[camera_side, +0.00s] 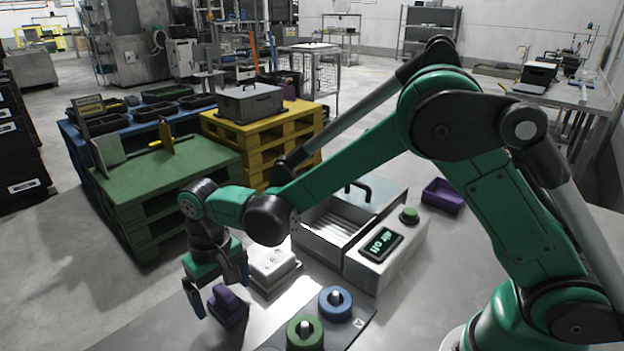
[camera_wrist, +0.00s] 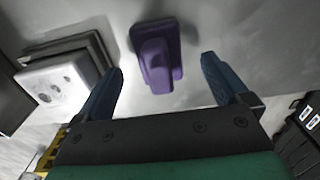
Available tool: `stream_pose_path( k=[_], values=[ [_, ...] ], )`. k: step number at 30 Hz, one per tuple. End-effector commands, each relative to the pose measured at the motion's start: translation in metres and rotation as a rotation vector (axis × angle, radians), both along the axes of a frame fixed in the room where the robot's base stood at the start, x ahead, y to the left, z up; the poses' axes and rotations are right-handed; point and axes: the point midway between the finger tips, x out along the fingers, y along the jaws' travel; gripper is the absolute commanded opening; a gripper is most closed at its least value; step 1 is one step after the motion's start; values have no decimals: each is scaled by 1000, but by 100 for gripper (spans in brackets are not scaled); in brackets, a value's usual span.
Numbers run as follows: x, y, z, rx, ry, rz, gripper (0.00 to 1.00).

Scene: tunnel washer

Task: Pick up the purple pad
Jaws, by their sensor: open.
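The purple pad (camera_side: 228,306) is a small block with a raised grip on top, on the grey table near its front left edge. In the wrist view the purple pad (camera_wrist: 157,52) lies in the gap ahead of the jaws, with its raised grip toward them. My gripper (camera_side: 219,297) points down at the pad in the side view, with one dark blue finger on each side. In the wrist view my gripper (camera_wrist: 163,66) is open, and bare table shows between each finger and the pad. I cannot tell how high the fingertips are.
A white block (camera_side: 273,266) stands close behind the pad. Behind it is a white-grey washer box (camera_side: 385,262) with a green button and display. A panel with a blue knob (camera_side: 335,304) and a green knob (camera_side: 305,332) lies right. A purple tray (camera_side: 443,197) stands farther back.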

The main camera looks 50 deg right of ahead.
Motion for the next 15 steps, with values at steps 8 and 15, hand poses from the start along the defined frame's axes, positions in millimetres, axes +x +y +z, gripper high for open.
stream_pose_path(
  k=[8, 15],
  values=[
    [0, 0, -15, 0, -1, 0, 95],
    [0, 0, -15, 0, -1, 0, 69]
  ],
)
